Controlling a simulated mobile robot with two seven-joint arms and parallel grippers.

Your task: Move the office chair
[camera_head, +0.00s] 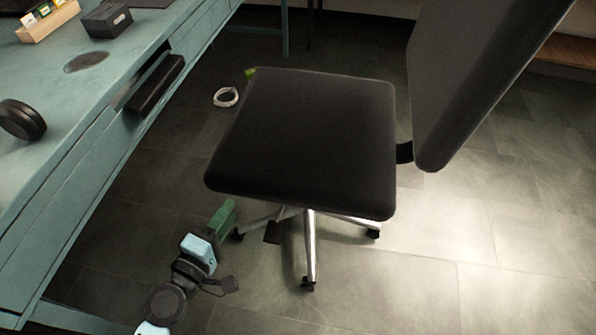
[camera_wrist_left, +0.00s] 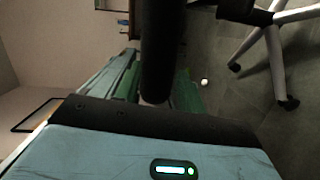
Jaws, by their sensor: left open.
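The office chair has a dark square seat (camera_head: 305,140), a dark backrest (camera_head: 480,75) at the upper right and a silver wheeled base (camera_head: 310,245). My left gripper (camera_head: 224,214) is just below the seat's near left corner, its green fingers pointing up toward it. In the left wrist view, the open green fingers (camera_wrist_left: 155,90) are on either side of a dark slab (camera_wrist_left: 165,45), which looks like the seat edge. I cannot tell whether they touch it. Chair legs (camera_wrist_left: 272,50) show at the right there. My right gripper is out of view.
A teal desk (camera_head: 60,150) runs along the left, with headphones (camera_head: 22,120), a dark box (camera_head: 106,20) and a wooden card holder (camera_head: 48,20) on it. A white ring-shaped item (camera_head: 225,97) lies on the floor by the seat. Tiled floor right of the chair is clear.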

